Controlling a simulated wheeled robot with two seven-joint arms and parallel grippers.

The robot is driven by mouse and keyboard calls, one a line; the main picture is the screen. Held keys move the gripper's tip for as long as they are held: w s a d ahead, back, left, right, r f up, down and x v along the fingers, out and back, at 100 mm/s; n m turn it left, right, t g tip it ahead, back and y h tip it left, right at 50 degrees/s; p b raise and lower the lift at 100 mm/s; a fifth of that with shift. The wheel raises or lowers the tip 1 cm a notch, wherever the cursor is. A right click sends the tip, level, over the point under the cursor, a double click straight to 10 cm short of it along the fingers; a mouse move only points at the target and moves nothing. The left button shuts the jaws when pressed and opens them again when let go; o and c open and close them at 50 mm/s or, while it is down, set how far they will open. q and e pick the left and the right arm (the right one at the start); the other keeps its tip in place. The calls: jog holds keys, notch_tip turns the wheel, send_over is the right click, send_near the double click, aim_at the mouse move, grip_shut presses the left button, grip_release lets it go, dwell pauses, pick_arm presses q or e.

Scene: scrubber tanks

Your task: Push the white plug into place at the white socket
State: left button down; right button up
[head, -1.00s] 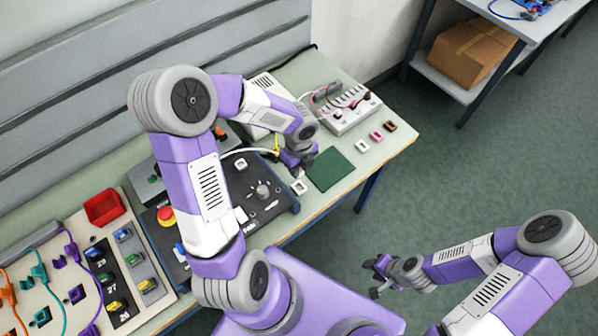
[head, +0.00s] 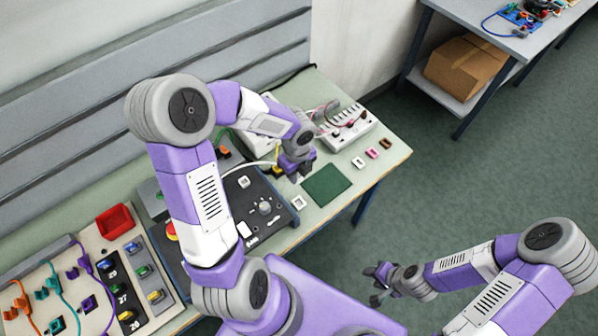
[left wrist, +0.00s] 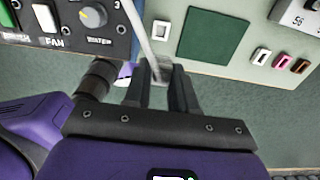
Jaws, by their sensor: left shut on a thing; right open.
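My left gripper (head: 294,173) is shut on the white plug (left wrist: 160,70), which is mostly hidden between the fingers in the left wrist view. A pale cable (left wrist: 140,28) runs up from it. A white square socket (head: 298,202) lies on the bench beside the green mat and also shows in the left wrist view (left wrist: 160,30), beyond the fingertips. The plug is apart from it in the picture; its height above the bench is unclear. Another white square piece (head: 244,182) is on the black panel. My right gripper (head: 378,276) is open and empty, over the floor.
The green mat (head: 326,185) lies right of the gripper. White (head: 358,162), pink (head: 371,153) and brown (head: 385,143) pieces lie beyond it. The black panel (head: 270,225) with a knob stands left. A white box (head: 345,125) with cables stands behind. The bench's front edge is close.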

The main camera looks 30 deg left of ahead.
pick_arm(q)
jog(key=s+a+f+p, duration=0.1)
jog(key=s+a+p, duration=0.1)
jog(key=a, duration=0.6)
jog(key=s+a+f+p, duration=0.1)
jog(key=s+a+p, duration=0.2)
jog(key=a, duration=0.6)
jog(key=shift+a+p, duration=0.2)
jog(key=shift+p, duration=0.95)
jog(key=shift+f, duration=0.1)
jog(key=shift+f+b, duration=1.7)
jog(key=shift+f, duration=0.55)
jog(key=shift+p, duration=0.4)
jog(key=shift+f, duration=0.1)
